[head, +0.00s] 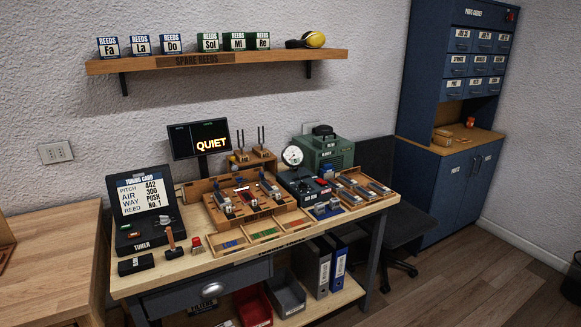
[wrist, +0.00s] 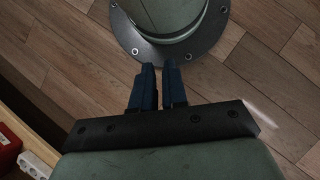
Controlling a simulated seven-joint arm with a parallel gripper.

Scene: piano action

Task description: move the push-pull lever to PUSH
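The push-pull lever cannot be made out for certain at this size in the head view. A dark blue air box (head: 303,186) with small controls on top stands on the workbench (head: 187,262), beside a round white gauge (head: 292,156). The tuning card (head: 144,195) on the tuner at the left reads PITCH 442, AIR 300, WAY PUSH, REED No. 1. My gripper (wrist: 160,66) shows only in the wrist view, over the wooden floor and away from the bench's controls. Its two dark blue fingers stand a narrow gap apart with nothing between them.
A screen (head: 199,139) reading QUIET stands at the bench's back. A wooden fixture (head: 243,199), a small hammer (head: 174,244) and a green machine (head: 325,150) crowd the top. A shelf (head: 220,61) of reed boxes hangs above. A blue cabinet (head: 450,125) stands right.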

